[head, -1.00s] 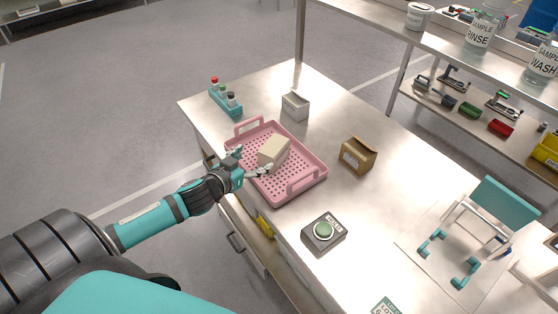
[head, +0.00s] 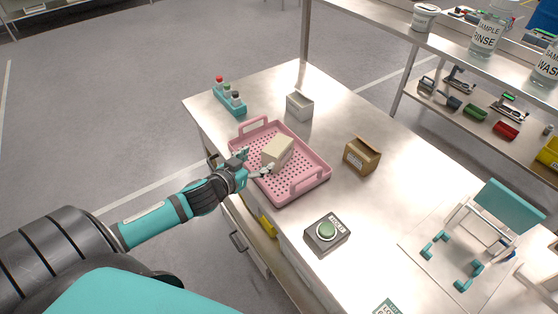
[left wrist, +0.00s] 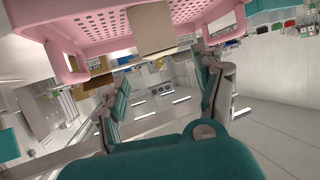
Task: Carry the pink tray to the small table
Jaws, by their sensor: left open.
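The pink tray (head: 313,187) lies flat on the steel table, with perforated base and a raised handle at each end. A beige block (head: 277,152) sits inside it. My left gripper (head: 256,165) is at the tray's near left long side, its fingers spread towards the block. I cannot tell whether a finger touches the tray rim. In the left wrist view the tray (left wrist: 98,28) fills the top, beyond the two parted fingers (left wrist: 165,88), with nothing between them. My right gripper is not in view. I cannot make out a separate small table.
The steel table (head: 385,205) also holds a teal vial rack (head: 229,101), a white bin (head: 299,106), a cardboard box (head: 362,155), a green button box (head: 326,235) and a teal-and-white stand (head: 505,205). A shelf unit (head: 400,45) stands behind. Open floor (head: 100,100) lies to the left.

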